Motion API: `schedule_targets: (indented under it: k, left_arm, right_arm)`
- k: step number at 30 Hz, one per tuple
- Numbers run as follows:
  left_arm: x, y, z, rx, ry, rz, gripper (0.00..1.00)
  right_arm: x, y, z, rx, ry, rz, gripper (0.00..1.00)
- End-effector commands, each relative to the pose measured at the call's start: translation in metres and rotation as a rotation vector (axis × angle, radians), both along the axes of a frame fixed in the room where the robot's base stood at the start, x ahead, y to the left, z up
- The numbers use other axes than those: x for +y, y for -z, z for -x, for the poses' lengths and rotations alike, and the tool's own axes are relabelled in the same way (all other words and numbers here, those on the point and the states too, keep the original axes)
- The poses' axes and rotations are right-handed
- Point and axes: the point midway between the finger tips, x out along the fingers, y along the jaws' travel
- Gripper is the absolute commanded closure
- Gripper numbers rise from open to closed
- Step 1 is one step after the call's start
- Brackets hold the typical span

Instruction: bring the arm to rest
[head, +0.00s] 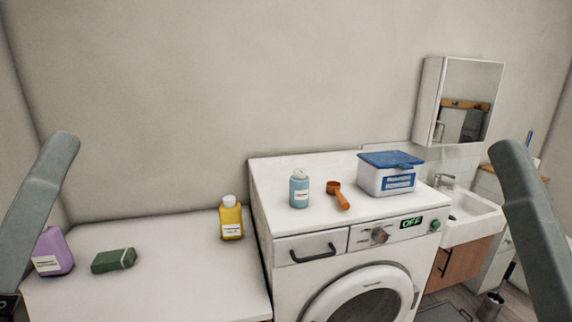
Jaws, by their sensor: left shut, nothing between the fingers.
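My left arm (40,205) comes in at the left edge as a grey link, bent at the top, with a dark part at its lower end. Its gripper fingers do not show. My right arm (530,225) is a similar grey link at the right edge, running down out of the picture. Its gripper does not show either. Neither visible arm link appears to hold anything.
A white counter (190,285) holds a purple bottle (53,252), green sponge (114,260) and yellow bottle (231,219). The washing machine (320,246) carries a blue bottle (299,190), orange scoop (339,195) and blue-lidded box (388,174). A sink (478,227) stands right.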

Motion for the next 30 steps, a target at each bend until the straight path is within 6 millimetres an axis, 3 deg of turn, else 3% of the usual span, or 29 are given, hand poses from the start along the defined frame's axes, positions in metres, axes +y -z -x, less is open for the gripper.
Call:
schedule_targets:
  k: [1, 2, 5, 6, 14, 24, 27, 30]
  left_arm:
    - [0.01, -0.005, 0.018, -0.048, -0.15, -0.083, 1.0]
    - [0.014, -0.005, 0.024, -0.06, -0.24, -0.136, 1.0]
    - [0.02, -0.001, 0.018, -0.051, -0.479, -0.331, 1.0]
    - [0.02, -0.038, 0.019, -0.055, -0.477, -0.33, 1.0]
    - [0.02, -0.151, 0.018, -0.053, -0.47, -0.327, 1.0]
    - [0.02, -0.315, 0.018, -0.052, -0.468, -0.326, 1.0]
    - [0.02, -0.353, 0.018, -0.051, -0.467, -0.326, 1.0]
    - [0.02, -0.375, 0.018, -0.051, -0.467, -0.326, 1.0]
  right_arm:
    - [0.0, 0.001, 0.0, 0.0, 0.0, 0.0, 0.0]
    - [0.0, 0.001, 0.0, 0.0, 0.0, 0.0, 0.0]
    - [0.0, 0.001, 0.0, 0.0, 0.0, 0.0, 0.0]
    - [0.0, -0.035, -0.001, 0.003, 0.0, 0.0, 0.0]
    - [0.0, -0.15, 0.0, -0.001, 0.0, 0.0, 0.0]
    - [0.0, -0.314, 0.0, 0.0, 0.0, 0.0, 0.0]
    - [0.0, -0.352, 0.0, 0.0, 0.0, 0.0, 0.0]
    - [0.0, -0.375, 0.0, 0.0, 0.0, 0.0, 0.0]
